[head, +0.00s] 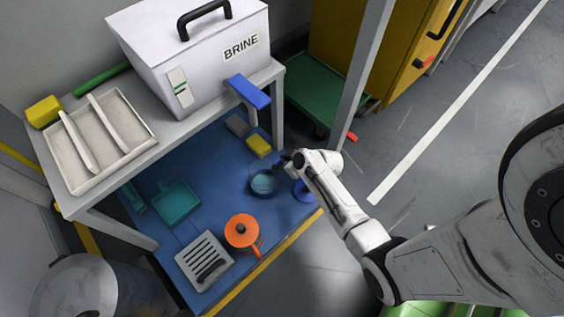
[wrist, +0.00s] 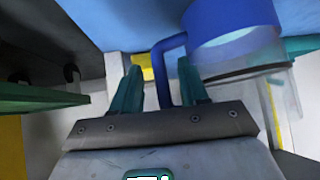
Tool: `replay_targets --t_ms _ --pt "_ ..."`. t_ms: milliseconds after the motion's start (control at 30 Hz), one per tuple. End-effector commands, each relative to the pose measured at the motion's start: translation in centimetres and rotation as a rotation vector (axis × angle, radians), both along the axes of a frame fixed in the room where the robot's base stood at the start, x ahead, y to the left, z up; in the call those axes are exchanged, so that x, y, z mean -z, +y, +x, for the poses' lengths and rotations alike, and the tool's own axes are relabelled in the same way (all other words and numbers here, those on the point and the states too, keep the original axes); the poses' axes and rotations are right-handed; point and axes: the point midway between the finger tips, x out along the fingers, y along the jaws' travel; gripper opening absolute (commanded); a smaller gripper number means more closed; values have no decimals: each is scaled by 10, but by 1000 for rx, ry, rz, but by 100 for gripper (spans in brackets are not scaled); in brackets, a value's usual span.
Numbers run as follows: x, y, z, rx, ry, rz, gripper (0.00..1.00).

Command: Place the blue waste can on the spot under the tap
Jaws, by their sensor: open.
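The blue waste can (head: 306,194) stands near the right edge of the blue mat, partly hidden by my arm. In the wrist view it is the blue can (wrist: 232,22) with a bent side handle (wrist: 160,68). My gripper (wrist: 163,85) is open, its teal fingers on either side of that handle; whether they touch it is unclear. In the head view my gripper (head: 288,162) is small and dark beside the can. The blue tap (head: 250,92) sticks out from the white BRINE box (head: 205,55). I cannot make out a marked spot under it.
A clear, dark-rimmed vessel (head: 264,184) stands just left of the can. An orange lidded pot (head: 240,230), slotted white tray (head: 203,262), teal pan (head: 176,203) and yellow block (head: 258,146) share the mat (head: 215,180). The table leg (head: 278,125) stands behind the gripper.

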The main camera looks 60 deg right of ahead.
Motion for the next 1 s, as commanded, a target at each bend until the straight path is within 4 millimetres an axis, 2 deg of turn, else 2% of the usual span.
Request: replay_targets --t_ms 167,600,833,933,1000 --pt "-10 1 -7 -1 1 1 44" --pt "-71 3 -67 1 1 -1 44" --pt "-85 4 -83 -2 1 1 44" --pt "-93 16 -81 -39 26 16 44" --pt "-103 36 -79 -96 79 43 44"
